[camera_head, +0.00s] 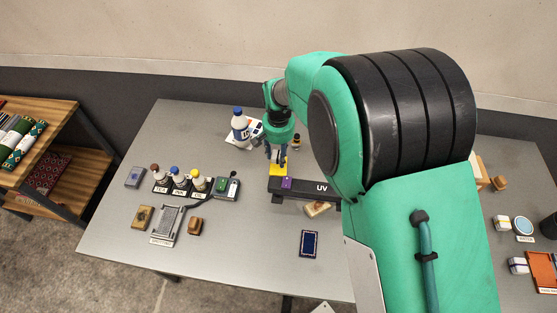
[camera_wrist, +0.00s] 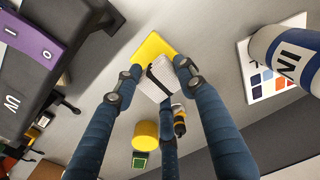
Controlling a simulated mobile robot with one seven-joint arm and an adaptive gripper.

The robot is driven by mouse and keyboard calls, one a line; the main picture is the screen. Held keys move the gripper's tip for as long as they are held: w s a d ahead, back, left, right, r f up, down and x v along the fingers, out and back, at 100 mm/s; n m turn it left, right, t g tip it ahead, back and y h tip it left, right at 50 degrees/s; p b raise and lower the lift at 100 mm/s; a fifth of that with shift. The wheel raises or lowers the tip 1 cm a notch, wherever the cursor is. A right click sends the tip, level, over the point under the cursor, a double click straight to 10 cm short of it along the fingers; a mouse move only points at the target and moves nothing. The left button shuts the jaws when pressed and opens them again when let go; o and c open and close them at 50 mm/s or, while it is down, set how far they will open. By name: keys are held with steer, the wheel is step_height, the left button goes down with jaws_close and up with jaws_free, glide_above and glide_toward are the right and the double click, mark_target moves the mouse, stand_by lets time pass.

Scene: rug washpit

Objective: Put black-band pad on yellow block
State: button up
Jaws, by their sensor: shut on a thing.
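The black-band pad (camera_wrist: 157,88) is white with a dark band across it. It shows in the wrist view between the blue fingers of my gripper (camera_wrist: 155,84), which is shut on it. The yellow block (camera_wrist: 152,46) lies on the table just beyond the pad, partly covered by it in the wrist view. I cannot tell whether pad and block touch. In the head view, my gripper (camera_head: 277,154) points down over the yellow block (camera_head: 279,170), and the pad is hard to make out there.
A black UV bar (camera_head: 322,188) stands close in front of the block. A white bottle with a blue cap (camera_head: 240,128) stands to the left on a colour card. A small dark bottle (camera_head: 296,142) is close to the right. Several bottles and tools lie further left.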

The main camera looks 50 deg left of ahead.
mark_target(278, 160)
steer(key=shift+f, duration=1.7)
steer(key=o, duration=1)
steer(key=shift+f, duration=0.1)
steer(key=shift+c, duration=0.2)
step_height(278, 160, up, 12)
steer(key=shift+r+p, duration=0.15)
steer(key=shift+p, duration=0.6)
steer(key=shift+w, duration=0.1)
